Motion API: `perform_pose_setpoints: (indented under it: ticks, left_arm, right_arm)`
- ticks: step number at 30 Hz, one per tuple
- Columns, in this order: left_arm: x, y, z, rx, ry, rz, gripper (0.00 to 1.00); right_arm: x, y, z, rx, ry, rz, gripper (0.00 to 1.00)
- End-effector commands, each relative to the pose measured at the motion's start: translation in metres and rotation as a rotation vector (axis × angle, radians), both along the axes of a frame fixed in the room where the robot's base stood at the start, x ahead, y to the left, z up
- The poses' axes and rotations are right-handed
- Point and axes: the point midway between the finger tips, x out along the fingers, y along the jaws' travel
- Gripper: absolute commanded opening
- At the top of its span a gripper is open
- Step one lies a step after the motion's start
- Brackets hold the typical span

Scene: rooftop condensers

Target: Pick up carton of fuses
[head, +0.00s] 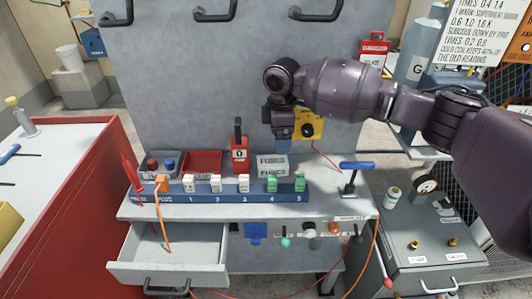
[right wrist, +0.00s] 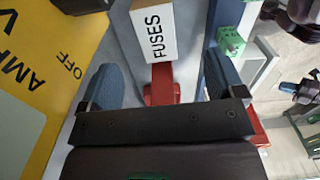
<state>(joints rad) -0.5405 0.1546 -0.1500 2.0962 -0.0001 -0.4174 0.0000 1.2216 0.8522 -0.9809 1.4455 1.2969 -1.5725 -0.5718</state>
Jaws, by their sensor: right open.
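The carton of fuses (head: 272,166) is a small white box lettered FUSES. It stands on the grey bench behind the numbered blue strip. My right gripper (head: 283,134) is above and slightly behind it in the head view, pointing down beside the yellow meter. In the right wrist view the carton (right wrist: 154,32) shows beyond the open fingers of my right gripper (right wrist: 163,82), with its lettered side visible. The fingers are apart from the carton and hold nothing. My left gripper is not in view.
The yellow meter (head: 309,127) stands close to the gripper. The red block marked 0 (head: 240,155) is left of the carton, and a red tray (head: 203,162) lies further left. The blue strip (head: 215,193) with white and green plugs runs in front. A blue T-handle (head: 357,165) stands right.

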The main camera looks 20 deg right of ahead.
Motion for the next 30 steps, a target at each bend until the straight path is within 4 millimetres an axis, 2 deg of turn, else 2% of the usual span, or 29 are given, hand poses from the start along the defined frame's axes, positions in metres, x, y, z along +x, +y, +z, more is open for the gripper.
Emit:
perform_pose_setpoints:
  ticks: [7, 15, 23, 30]
  left_arm:
    - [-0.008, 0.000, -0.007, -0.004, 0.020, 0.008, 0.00]
    - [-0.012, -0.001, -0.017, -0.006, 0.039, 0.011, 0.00]
    - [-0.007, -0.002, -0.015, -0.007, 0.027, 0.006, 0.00]
    - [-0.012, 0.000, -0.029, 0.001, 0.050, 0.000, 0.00]
  right_arm:
    - [0.000, 0.000, -0.007, 0.000, 0.000, 0.000, 0.88]
    - [0.000, 0.000, -0.046, 0.000, 0.004, 0.000, 0.88]
    - [0.001, 0.000, -0.062, 0.000, 0.000, -0.001, 0.88]
    - [0.006, 0.002, -0.094, 0.000, 0.004, 0.000, 0.88]
